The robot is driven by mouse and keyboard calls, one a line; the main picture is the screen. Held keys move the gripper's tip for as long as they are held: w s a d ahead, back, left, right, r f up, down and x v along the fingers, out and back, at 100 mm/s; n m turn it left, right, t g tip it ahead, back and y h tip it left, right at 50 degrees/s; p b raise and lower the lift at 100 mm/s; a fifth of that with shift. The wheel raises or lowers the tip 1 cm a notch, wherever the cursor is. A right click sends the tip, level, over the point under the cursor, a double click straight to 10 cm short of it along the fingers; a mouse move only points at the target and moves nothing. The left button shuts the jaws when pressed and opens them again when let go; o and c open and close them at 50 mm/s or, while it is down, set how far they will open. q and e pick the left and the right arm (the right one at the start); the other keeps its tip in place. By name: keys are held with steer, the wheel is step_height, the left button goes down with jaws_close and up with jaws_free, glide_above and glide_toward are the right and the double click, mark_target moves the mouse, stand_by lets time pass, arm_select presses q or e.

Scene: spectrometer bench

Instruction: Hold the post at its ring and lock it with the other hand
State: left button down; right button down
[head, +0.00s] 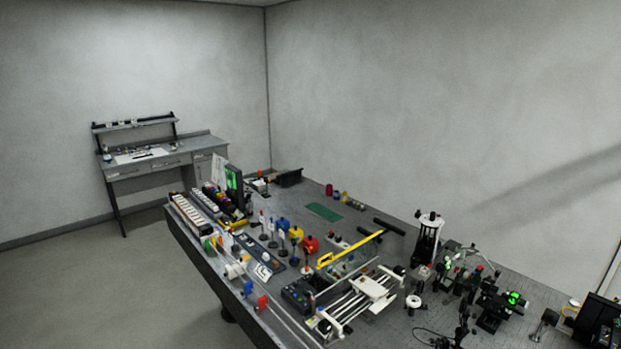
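Neither of my grippers shows in the head view. The bench (345,212) runs from the middle to the lower right, seen from a distance. A taller black and white upright assembly (428,238) stands farther right. I cannot tell which of these is the task's post, and its ring and lock are too small to make out.
A white railed stage (372,291) and a yellow bar (350,249) lie mid-bench. Green-lit instruments (513,299) crowd the right. Racks of small parts (195,215) line the left end. A grey side desk (160,158) stands by the far wall. The floor at left is clear.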

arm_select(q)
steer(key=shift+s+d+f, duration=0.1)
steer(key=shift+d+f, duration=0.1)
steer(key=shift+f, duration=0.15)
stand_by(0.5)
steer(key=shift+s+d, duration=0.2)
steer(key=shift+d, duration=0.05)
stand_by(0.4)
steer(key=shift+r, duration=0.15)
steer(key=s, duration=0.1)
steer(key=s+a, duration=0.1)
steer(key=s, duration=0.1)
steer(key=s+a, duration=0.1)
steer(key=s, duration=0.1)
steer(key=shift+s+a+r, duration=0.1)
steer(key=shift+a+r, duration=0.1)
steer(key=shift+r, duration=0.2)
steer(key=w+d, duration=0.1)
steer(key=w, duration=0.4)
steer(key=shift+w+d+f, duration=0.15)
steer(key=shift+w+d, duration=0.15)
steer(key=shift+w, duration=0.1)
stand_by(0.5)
